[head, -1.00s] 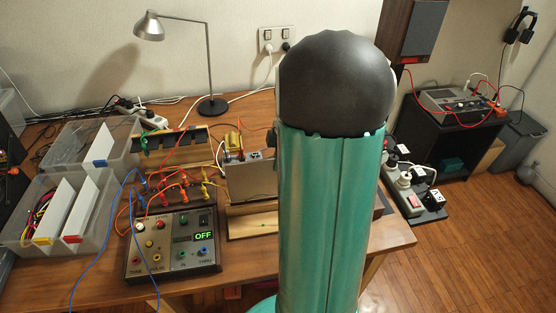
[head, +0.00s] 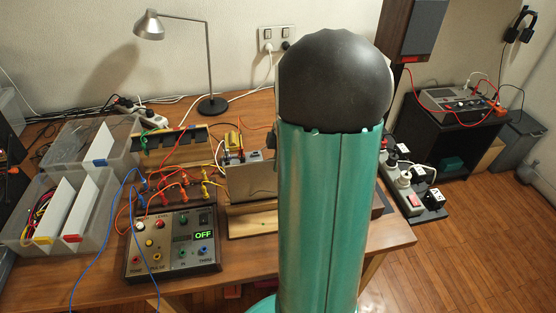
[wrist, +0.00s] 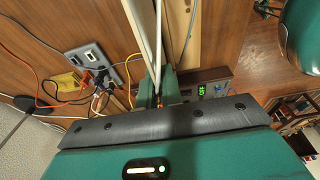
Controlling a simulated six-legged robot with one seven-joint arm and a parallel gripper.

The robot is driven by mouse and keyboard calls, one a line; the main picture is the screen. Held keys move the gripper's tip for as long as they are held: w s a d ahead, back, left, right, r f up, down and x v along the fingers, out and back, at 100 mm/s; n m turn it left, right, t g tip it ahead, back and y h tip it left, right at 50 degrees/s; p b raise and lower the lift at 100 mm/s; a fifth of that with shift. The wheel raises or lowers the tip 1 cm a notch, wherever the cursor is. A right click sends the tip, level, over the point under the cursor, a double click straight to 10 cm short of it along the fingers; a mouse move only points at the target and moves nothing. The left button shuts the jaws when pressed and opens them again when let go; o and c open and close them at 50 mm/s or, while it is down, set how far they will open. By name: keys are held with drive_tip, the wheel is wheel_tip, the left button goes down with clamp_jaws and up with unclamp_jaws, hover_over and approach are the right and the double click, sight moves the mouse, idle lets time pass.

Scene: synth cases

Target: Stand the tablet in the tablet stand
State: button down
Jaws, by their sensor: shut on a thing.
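The tablet (head: 250,181) shows in the head view as an upright grey panel, its right part hidden behind my arm. In the wrist view the tablet (wrist: 159,40) is seen edge-on as a thin pale strip running up from my gripper (wrist: 158,92). My gripper is shut on its edge; the arm hides my gripper in the head view. The pale wooden tablet stand (head: 253,222) lies at the tablet's lower edge. In the wrist view wood of the stand (wrist: 187,35) shows beside the tablet. I cannot tell whether the tablet's lower edge is in the slot.
A control box (head: 170,245) reading OFF, with orange and blue cables, stands left of the stand. Clear bins (head: 38,238) are at the left, a lamp (head: 212,104) at the back.

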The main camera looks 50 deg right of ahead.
drive_tip(key=shift+s+d+x, duration=0.1)
drive_tip(key=shift+d+x, duration=0.05)
drive_tip(key=shift+x, duration=0.8)
drive_tip(key=shift+s+d+x, duration=0.15)
drive_tip(key=shift+x, duration=0.75)
drive_tip(key=c, duration=1.5)
unclamp_jaws()
drive_tip(key=shift+f, duration=0.15)
drive_tip(key=v, duration=1.4)
drive_tip(key=shift+f, duration=0.1)
drive_tip(key=a+r+m+t+h, duration=0.1)
drive_tip(key=a+r+m, duration=0.2)
drive_tip(key=a, duration=0.6)
drive_tip(key=a+r+m+h, duration=0.1)
drive_tip(key=a+r+m, duration=0.15)
drive_tip(key=a, duration=0.75)
drive_tip(key=s+a+m+t, duration=0.1)
drive_tip(key=s+a, duration=0.1)
drive_tip(key=a, duration=0.2)
drive_tip(key=s+a+m+t, duration=0.1)
drive_tip(key=s+a+m, duration=0.1)
drive_tip(key=a, duration=0.2)
drive_tip(key=s+a+m+t, duration=0.1)
drive_tip(key=s+a+m, duration=0.1)
drive_tip(key=s+a, duration=0.1)
drive_tip(key=shift+a+r+m, duration=0.25)
drive_tip(key=shift+a+r, duration=0.1)
drive_tip(key=shift+a, duration=0.55)
